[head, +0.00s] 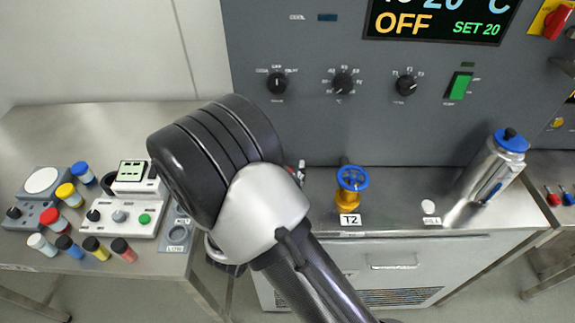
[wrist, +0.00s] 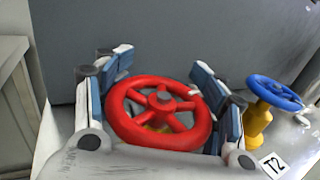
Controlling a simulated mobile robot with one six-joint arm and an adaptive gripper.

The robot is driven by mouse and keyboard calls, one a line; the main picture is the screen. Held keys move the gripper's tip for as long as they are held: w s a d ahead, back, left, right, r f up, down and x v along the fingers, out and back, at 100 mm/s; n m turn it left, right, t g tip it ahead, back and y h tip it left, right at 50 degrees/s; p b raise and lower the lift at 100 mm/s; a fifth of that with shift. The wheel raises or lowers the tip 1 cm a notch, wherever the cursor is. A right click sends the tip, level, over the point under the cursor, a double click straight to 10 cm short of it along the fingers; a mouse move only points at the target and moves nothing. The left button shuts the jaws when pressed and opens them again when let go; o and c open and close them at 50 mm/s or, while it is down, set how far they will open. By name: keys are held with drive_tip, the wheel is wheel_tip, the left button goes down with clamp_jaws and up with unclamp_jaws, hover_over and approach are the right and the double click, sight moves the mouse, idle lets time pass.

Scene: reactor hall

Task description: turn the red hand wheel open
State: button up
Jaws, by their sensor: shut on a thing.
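The red hand wheel (wrist: 160,137) fills the middle of the wrist view, with a trace of its yellow valve body behind the spokes. My gripper (wrist: 160,66) is shut on the wheel, with one blue-grey finger on the left side of its rim and one on the right. In the head view my own arm hides the red wheel and nearly all of my gripper.
A blue hand wheel (head: 353,178) on a yellow valve, labelled T2 (head: 350,220), stands close to the right. A steel flask (head: 494,165) stands farther right. The grey control panel (head: 330,125) rises behind. Several coloured-capped vials (head: 68,246) stand on the left table.

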drive_tip(key=n+y, duration=0.1)
drive_tip(key=n+t+y, duration=0.1)
drive_tip(key=n+y, duration=0.1)
drive_tip(key=y, duration=0.1)
drive_tip(key=shift+w+a+f+t, duration=0.1)
drive_tip(key=shift+w+a+t, duration=0.05)
drive_tip(key=shift+a+t, duration=0.15)
drive_tip(key=y, duration=0.1)
drive_tip(key=n+y, duration=0.1)
drive_tip(key=shift+a+y+p, duration=0.2)
drive_tip(key=shift+y+p, duration=0.1)
drive_tip(key=shift+p, duration=0.05)
drive_tip(key=y+p, duration=0.1)
drive_tip(key=n+y+p, duration=0.1)
drive_tip(key=n, duration=0.1)
drive_tip(key=shift+a+r+y+p, duration=0.25)
drive_tip(key=shift+a+y+p, duration=0.05)
drive_tip(key=shift+y+p, duration=0.1)
drive_tip(key=shift+a+f+n+y+p, duration=0.1)
drive_tip(key=shift+a+n+y+p, duration=0.1)
drive_tip(key=shift+n+y+p, duration=0.55)
drive_tip(key=shift+a+y+p, duration=0.15)
drive_tip(key=shift+y+p, duration=0.1)
drive_tip(key=shift+p, duration=0.05)
drive_tip(key=o, duration=1.1)
wheel_tip(320, 180, up, 10)
drive_tip(key=shift+f, duration=0.1)
